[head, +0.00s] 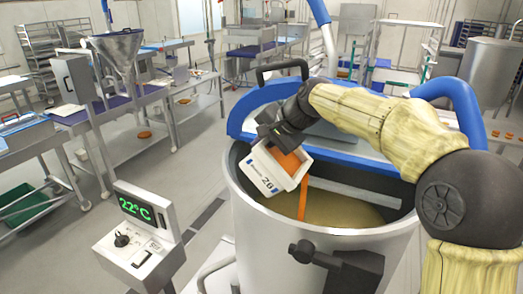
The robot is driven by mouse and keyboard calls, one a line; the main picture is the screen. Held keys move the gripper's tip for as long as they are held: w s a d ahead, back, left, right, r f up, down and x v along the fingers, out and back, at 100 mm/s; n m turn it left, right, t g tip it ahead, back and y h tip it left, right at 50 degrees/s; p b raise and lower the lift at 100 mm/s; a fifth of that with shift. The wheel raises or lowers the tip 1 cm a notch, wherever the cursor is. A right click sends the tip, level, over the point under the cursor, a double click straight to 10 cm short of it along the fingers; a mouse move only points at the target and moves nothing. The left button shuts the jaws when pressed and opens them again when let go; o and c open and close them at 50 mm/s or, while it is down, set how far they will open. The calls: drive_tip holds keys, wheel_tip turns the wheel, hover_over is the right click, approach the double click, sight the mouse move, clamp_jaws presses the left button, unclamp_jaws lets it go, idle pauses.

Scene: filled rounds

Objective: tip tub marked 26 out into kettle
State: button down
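The white tub (262,173) has a label with the number 26 or 28; the last digit is hard to read. It is tilted over the open mouth of the steel kettle (318,238). Orange contents (287,160) show in the tub, and an orange stream (303,200) runs from its lower lip into the kettle. A yellowish-brown liquid (345,210) lies inside the kettle. My gripper (277,140) is at the tub's upper edge and holds it; its fingertips are partly hidden.
The kettle's blue-edged lid (240,122) stands raised behind the mouth, close to my arm. A control box (142,222) reading 22°C stands left of the kettle. Steel tables (150,97) and a funnel (118,48) are farther left, with open floor between.

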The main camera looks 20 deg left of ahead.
drive_tip(key=shift+s+d+r+t+y+b, duration=0.15)
drive_tip(key=shift+d+r+y+b, duration=0.25)
drive_tip(key=shift+b, duration=1.2)
drive_tip(key=shift+d+r+t+y+b, duration=0.1)
drive_tip(key=shift+d+y+b, duration=0.35)
drive_tip(key=shift+b, duration=1.1)
drive_tip(key=shift+s+d+r+t+y+b, duration=0.15)
drive_tip(key=shift+y+b, duration=0.5)
drive_tip(key=shift+b, duration=0.95)
drive_tip(key=shift+s+d+r+m+t+y+b, duration=0.15)
drive_tip(key=shift+d+y+b, duration=0.55)
drive_tip(key=shift+b, duration=1.7)
drive_tip(key=shift+d+r+m+t+y+b, duration=0.15)
drive_tip(key=shift+d+y+b, duration=0.5)
drive_tip(key=shift+b, duration=1.7)
drive_tip(key=shift+d+r+y+b, duration=0.15)
drive_tip(key=shift+y+b, duration=0.3)
drive_tip(key=shift+b, duration=0.45)
drive_tip(key=shift+s+d+r, duration=0.1)
drive_tip(key=shift+d, duration=0.05)
drive_tip(key=shift+b, duration=0.3)
